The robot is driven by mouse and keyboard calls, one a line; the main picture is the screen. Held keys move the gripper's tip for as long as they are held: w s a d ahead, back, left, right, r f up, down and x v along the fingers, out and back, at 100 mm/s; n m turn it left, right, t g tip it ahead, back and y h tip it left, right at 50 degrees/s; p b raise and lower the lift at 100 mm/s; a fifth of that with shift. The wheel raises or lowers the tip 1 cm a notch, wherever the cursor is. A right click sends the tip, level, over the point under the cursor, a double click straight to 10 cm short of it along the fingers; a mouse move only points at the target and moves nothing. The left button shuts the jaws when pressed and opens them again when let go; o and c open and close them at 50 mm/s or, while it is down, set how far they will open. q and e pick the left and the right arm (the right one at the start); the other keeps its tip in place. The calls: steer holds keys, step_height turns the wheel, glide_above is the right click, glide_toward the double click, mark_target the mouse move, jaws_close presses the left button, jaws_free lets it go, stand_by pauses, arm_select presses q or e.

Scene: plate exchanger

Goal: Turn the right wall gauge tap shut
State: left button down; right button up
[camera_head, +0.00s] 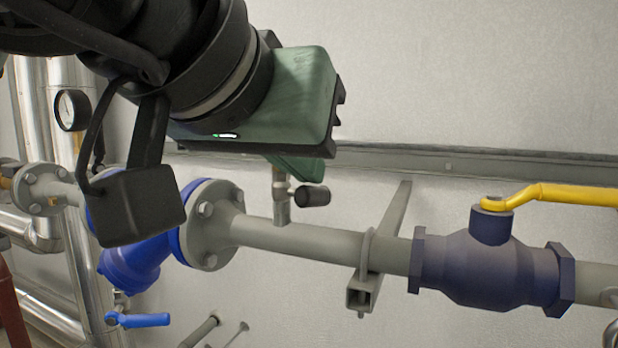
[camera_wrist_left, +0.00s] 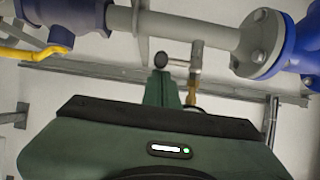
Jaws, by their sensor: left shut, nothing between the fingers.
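The tap is a small black knob (camera_head: 313,195) on a short upright grey stub (camera_head: 281,203) that rises from the grey wall pipe. In the left wrist view the knob (camera_wrist_left: 160,60) shows just beyond the fingertips, beside the stub (camera_wrist_left: 196,62). My left gripper (camera_head: 302,170) has a green body and comes in from the upper left. Its fingers (camera_wrist_left: 158,78) are shut and empty, close to the knob; whether they touch it I cannot tell. The gauge above the stub is hidden behind my gripper in the head view. My right gripper is not in view.
A blue flanged valve (camera_head: 140,250) stands left of the stub. A dark blue ball valve (camera_head: 488,265) with a yellow lever (camera_head: 560,195) is to the right. A pipe bracket (camera_head: 375,255) lies between. Another gauge (camera_head: 72,110) is far left. The upper wall is clear.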

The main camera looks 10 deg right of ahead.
mark_target(299, 195)
arm_select(q)
steer(key=shift+s+a+f+t+h+b, duration=0.1)
steer(key=shift+s+f+t+h+b, duration=0.15)
steer(key=shift+f+b, duration=0.2)
steer(key=shift+s+a+f+t+h+b, duration=0.15)
steer(key=shift+f+t+b, duration=0.15)
steer(key=shift+b, duration=0.25)
steer(key=shift+s+f+t+b, duration=0.1)
steer(key=shift+s+t+b, duration=0.15)
steer(key=shift+b, duration=0.1)
steer(key=shift+s+a, duration=0.1)
steer(key=shift+f+b, duration=0.25)
steer(key=shift+b, duration=0.35)
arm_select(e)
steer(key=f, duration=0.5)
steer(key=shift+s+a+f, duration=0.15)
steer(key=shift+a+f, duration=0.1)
arm_select(q)
steer(key=shift+f, duration=0.15)
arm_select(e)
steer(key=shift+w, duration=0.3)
